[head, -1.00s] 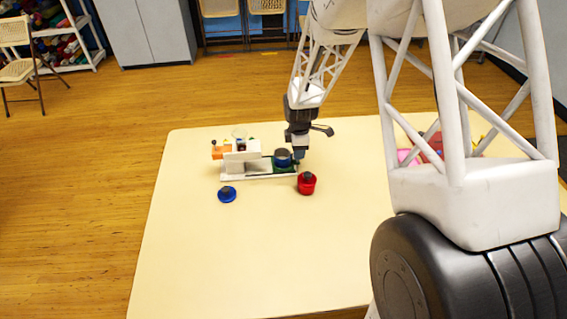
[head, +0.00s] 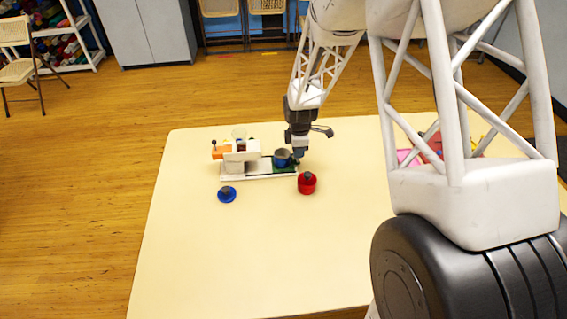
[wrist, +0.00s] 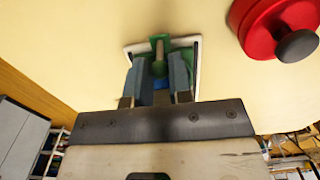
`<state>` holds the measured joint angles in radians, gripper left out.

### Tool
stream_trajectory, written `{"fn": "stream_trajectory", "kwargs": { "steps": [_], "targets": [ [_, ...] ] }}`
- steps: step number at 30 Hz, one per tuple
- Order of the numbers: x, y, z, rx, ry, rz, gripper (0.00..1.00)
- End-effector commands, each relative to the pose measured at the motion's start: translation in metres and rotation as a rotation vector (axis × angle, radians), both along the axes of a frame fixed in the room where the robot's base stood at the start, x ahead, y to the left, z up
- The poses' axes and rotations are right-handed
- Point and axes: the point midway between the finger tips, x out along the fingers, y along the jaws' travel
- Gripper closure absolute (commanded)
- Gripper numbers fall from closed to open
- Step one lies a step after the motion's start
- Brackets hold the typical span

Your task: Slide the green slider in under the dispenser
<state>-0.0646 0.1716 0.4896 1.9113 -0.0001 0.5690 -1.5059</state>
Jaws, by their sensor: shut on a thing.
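The dispenser (head: 243,158) is a white upright block on a long white base, left of my gripper in the head view. My gripper (head: 299,155) is at the slider's right end. In the wrist view my gripper (wrist: 160,88) is shut on the green slider (wrist: 182,42), which shows between and beyond the fingers. The exact hold is partly hidden by the fingers.
A red round container (head: 307,184) with a dark knob stands close in front of my gripper. A blue knobbed piece (head: 227,195) lies in front of the dispenser. An orange piece (head: 219,153) sits at the dispenser's left. The front of the table (head: 220,260) is clear.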

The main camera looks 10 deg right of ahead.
Motion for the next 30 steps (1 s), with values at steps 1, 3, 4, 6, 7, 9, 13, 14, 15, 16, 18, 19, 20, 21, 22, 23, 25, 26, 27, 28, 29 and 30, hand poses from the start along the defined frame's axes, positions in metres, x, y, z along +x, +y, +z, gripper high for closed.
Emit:
{"fn": "stream_trajectory", "kwargs": {
  "steps": [1,3,4,6,7,9,13,14,15,16,18,19,20,21,22,23,25,26,27,28,29,30],
  "targets": [
    [0.000,0.000,0.000,0.000,0.000,0.000,0.99],
    [0.000,0.001,0.000,0.000,0.000,0.000,0.99],
    [0.000,0.001,0.000,0.000,0.000,0.000,0.99],
    [0.000,0.003,0.000,0.000,0.000,0.001,0.99],
    [0.000,0.004,0.000,0.000,0.000,0.001,0.99],
    [0.000,0.008,0.000,0.000,0.000,0.001,0.99],
    [0.000,0.014,0.000,0.000,0.001,0.002,0.99],
    [0.000,0.015,0.000,0.000,0.001,0.002,0.99],
    [0.000,0.017,0.000,0.000,0.001,0.001,0.99],
    [0.000,0.018,0.000,0.000,0.001,0.001,0.99],
    [0.000,0.022,0.000,0.000,0.001,0.001,0.99],
    [0.000,0.024,0.000,0.000,0.001,0.001,0.99],
    [0.000,0.025,0.000,0.000,0.001,0.001,0.99],
    [0.000,0.027,0.000,0.000,0.001,0.001,0.99],
    [0.000,0.029,0.000,0.000,0.001,0.001,0.99],
    [0.000,0.030,0.000,0.000,0.001,0.001,0.99],
    [0.000,0.033,0.000,0.000,0.001,0.002,0.99],
    [0.000,0.035,0.000,0.000,0.001,0.002,0.99],
    [0.000,0.037,0.000,0.000,0.001,0.001,0.99],
    [0.000,0.038,0.000,0.000,0.001,0.001,0.99],
    [0.000,0.040,0.000,0.000,0.001,0.001,0.99],
    [0.000,0.041,0.000,0.000,0.000,0.001,0.99]
  ]
}}
